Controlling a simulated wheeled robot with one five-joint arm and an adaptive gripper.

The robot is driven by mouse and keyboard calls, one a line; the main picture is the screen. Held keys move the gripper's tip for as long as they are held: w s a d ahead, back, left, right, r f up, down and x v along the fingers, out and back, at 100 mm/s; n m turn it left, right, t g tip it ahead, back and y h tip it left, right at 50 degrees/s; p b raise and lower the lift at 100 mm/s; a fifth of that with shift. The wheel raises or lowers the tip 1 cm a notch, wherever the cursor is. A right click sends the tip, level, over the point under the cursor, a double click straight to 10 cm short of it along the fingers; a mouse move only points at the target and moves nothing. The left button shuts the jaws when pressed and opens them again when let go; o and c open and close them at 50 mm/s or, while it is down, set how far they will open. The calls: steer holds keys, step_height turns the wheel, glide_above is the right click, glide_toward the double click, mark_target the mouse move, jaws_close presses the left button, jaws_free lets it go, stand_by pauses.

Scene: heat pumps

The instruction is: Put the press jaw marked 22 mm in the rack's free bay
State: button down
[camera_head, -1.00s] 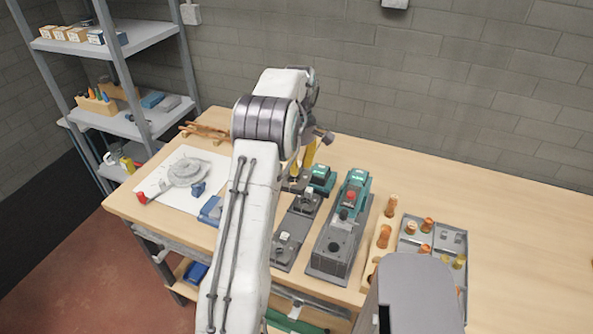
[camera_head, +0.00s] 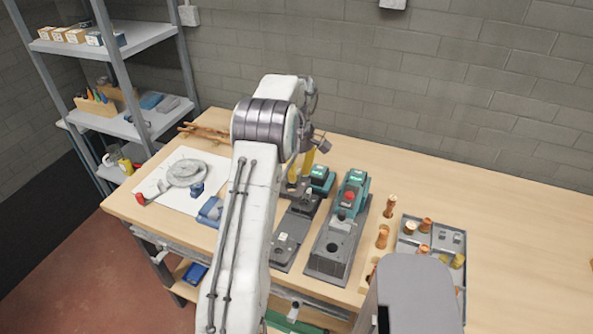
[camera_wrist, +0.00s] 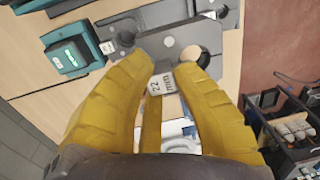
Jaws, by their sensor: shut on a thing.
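The press jaw marked 22 mm (camera_wrist: 160,84) is between the tips of my yellow gripper fingers (camera_wrist: 168,68). Its white label faces the wrist camera, and a dark grey plate with round holes shows just beyond the fingertips. In the head view my gripper (camera_head: 301,176) points down over the back end of the dark rack (camera_head: 297,226); my arm hides part of it. Pale-tagged jaw pieces (camera_head: 283,242) sit on the rack. I cannot tell whether the held jaw touches the rack or which bay is free.
A teal charger-like block (camera_head: 320,180) stands close right of my gripper. A grey press tool station (camera_head: 335,245) with a red button is right of the rack. Copper fittings (camera_head: 382,237) and a grey tray (camera_head: 447,240) lie further right.

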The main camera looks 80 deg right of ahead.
stand_by(0.4)
steer(key=shift+f+b, duration=4.75)
steer(key=shift+f, duration=2.3)
steer(key=shift+a+f+b, duration=0.1)
steer(key=shift+f+b, duration=0.8)
steer(key=shift+f, duration=0.55)
steer(key=c, duration=1.1)
jaws_free()
steer(key=shift+o, duration=0.2)
